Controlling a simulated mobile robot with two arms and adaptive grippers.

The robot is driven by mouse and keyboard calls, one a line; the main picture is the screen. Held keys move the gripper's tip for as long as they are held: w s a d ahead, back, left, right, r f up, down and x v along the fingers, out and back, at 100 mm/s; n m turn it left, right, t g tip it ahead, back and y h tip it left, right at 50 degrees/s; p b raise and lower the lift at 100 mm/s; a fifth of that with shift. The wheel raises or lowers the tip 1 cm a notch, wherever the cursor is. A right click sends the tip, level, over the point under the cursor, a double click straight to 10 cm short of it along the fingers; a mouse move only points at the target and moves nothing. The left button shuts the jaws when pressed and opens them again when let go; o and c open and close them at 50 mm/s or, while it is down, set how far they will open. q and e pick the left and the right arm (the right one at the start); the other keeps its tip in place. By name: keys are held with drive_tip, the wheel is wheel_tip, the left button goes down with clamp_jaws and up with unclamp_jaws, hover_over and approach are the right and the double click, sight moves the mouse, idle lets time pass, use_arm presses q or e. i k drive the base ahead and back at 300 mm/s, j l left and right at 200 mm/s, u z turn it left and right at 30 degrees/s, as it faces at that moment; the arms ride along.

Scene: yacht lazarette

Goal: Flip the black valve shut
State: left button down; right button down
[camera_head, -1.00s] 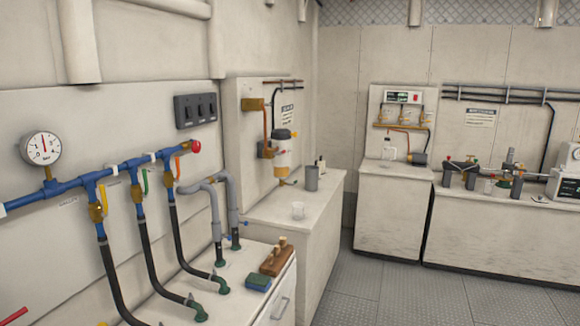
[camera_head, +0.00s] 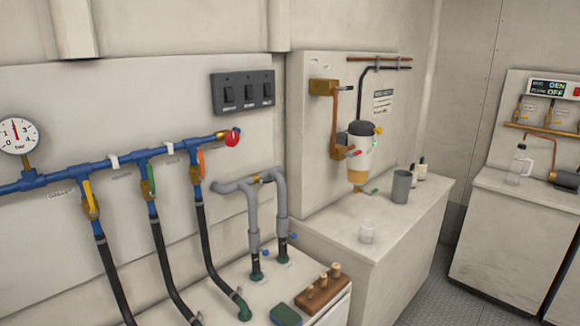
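I cannot make out a valve with a black handle. A blue pipe manifold (camera_head: 100,168) runs along the left wall. Its branch valves have a yellow handle (camera_head: 89,195), a green handle (camera_head: 151,176) and an orange handle (camera_head: 201,163), all hanging roughly in line with their branches. A red knob (camera_head: 232,138) is at the manifold's right end. Black hoses (camera_head: 163,255) drop from the valves. Farther right, a filter unit (camera_head: 360,155) with a dark top hangs on a panel, with small red and green fittings. Neither of my grippers is in view.
A switch panel (camera_head: 243,92) and a pressure gauge (camera_head: 18,135) are on the wall. Grey bent pipes (camera_head: 253,215) rise from the near cabinet, beside a wooden plug block (camera_head: 318,295). Floor (camera_head: 437,285) shows at right.

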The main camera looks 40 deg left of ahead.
sight(261, 182)
drive_tip(key=i+j+u, duration=0.1)
drive_tip(key=i+u, duration=0.6)
drive_tip(key=u, duration=0.2)
drive_tip(key=i+l+u, duration=0.1)
drive_tip(key=i+u, duration=0.2)
drive_tip(key=u, duration=0.15)
drive_tip(key=i+u, duration=0.3)
drive_tip(key=k+j, duration=0.05)
